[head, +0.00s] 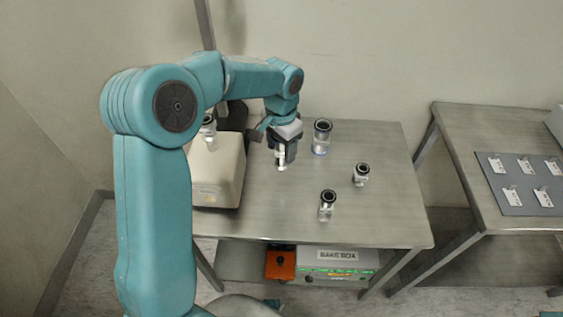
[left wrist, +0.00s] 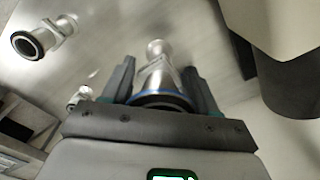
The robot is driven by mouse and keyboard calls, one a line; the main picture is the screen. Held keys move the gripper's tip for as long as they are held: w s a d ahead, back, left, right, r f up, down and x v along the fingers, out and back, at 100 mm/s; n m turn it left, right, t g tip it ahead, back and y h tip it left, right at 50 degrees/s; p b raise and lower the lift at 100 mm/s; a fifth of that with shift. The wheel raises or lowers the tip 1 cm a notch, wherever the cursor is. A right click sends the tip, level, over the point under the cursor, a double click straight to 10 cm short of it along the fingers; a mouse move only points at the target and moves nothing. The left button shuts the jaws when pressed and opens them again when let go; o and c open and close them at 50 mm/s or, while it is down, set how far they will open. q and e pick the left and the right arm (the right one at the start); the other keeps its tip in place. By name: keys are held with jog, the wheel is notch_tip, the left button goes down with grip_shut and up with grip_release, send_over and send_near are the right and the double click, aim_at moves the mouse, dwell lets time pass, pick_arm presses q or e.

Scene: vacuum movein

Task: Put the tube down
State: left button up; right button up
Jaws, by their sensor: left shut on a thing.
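My left gripper (head: 283,150) is over the back middle of the metal table (head: 270,215), pointing down. It is shut on a short metal tube (head: 281,162), whose lower end shows below the jaws. In the left wrist view the fingers (left wrist: 160,85) stand on both sides of the tube (left wrist: 155,72), which has a black ring and a blue band at its near end. I cannot tell whether the tube touches the tabletop. My right gripper is not in view.
Similar metal fittings stand right of the gripper: a larger one (head: 322,138), a small one (head: 361,175) and one nearer the front (head: 328,205). A beige machine (head: 217,170) is close on the left. A second table (head: 470,130) holds a grey panel (head: 520,185). The tabletop's front left is clear.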

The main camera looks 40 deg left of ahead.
aim_at(281, 162)
pick_arm(q)
notch_tip(281, 162, down, 6)
jog(key=shift+r+b, duration=0.1)
jog(key=shift+b, duration=0.2)
jog(key=shift+f, duration=0.2)
jog(key=o, duration=1.1)
jog(key=shift+r, duration=0.1)
